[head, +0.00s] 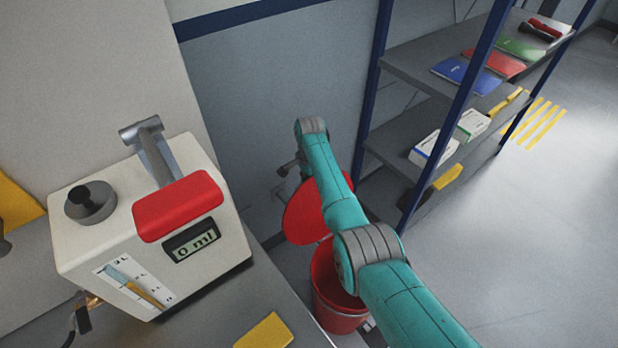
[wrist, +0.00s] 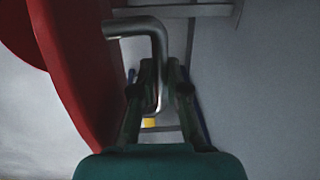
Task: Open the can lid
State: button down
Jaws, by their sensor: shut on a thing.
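The red can (head: 338,300) stands on the floor beside the grey table. Its round red lid (head: 305,212) is tilted up steeply above the can, so the can's mouth is partly uncovered. In the wrist view the lid (wrist: 85,75) fills the left side. A bent grey metal handle (wrist: 150,28) runs beside the lid and down between my fingers. My gripper (wrist: 165,85) is shut on this handle. In the head view my arm covers part of the lid and can, and the fingertips are hard to make out.
A white dispenser (head: 150,220) with a red lever and a "0 ml" display stands on the grey table (head: 215,315) at left. A blue-posted shelf (head: 420,70) with boxes and folders stands right of my arm. The floor (head: 530,230) at right is clear.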

jog(key=shift+w+a+f, duration=0.2)
jog(key=shift+a+f, duration=0.05)
jog(key=shift+f, duration=0.05)
jog(key=shift+w+a+r, duration=0.1)
jog(key=shift+a, duration=0.05)
jog(key=c, duration=1.2)
grip_release()
jog(key=shift+w+a, duration=0.1)
jog(key=shift+w, duration=0.05)
jog(key=r, duration=1.2)
jog(key=shift+s+d, duration=0.35)
jog(key=shift+f, duration=0.1)
